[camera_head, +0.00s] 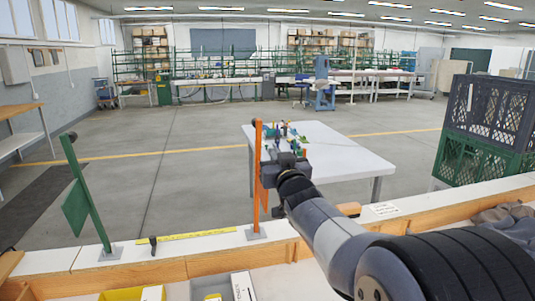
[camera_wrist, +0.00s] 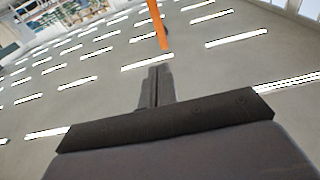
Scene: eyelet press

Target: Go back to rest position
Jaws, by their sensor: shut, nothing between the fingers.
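My gripper (camera_head: 284,160) is at the end of my arm, raised over the bench edge, close to the orange post in the head view. In the wrist view my gripper (camera_wrist: 155,72) points up at the ceiling, its two fingers together with nothing between them. An orange post (camera_head: 257,175) stands behind and left of the gripper in the head view. Its upper part also shows in the wrist view (camera_wrist: 157,25), beyond the fingertips. I cannot tell whether the gripper touches it.
A green post (camera_head: 88,200) stands at the left of the ledge, with a yellow ruler (camera_head: 195,235) between the posts. A white table (camera_head: 345,155) with small parts is beyond. Stacked crates (camera_head: 485,130) stand at the right. The floor at middle left is clear.

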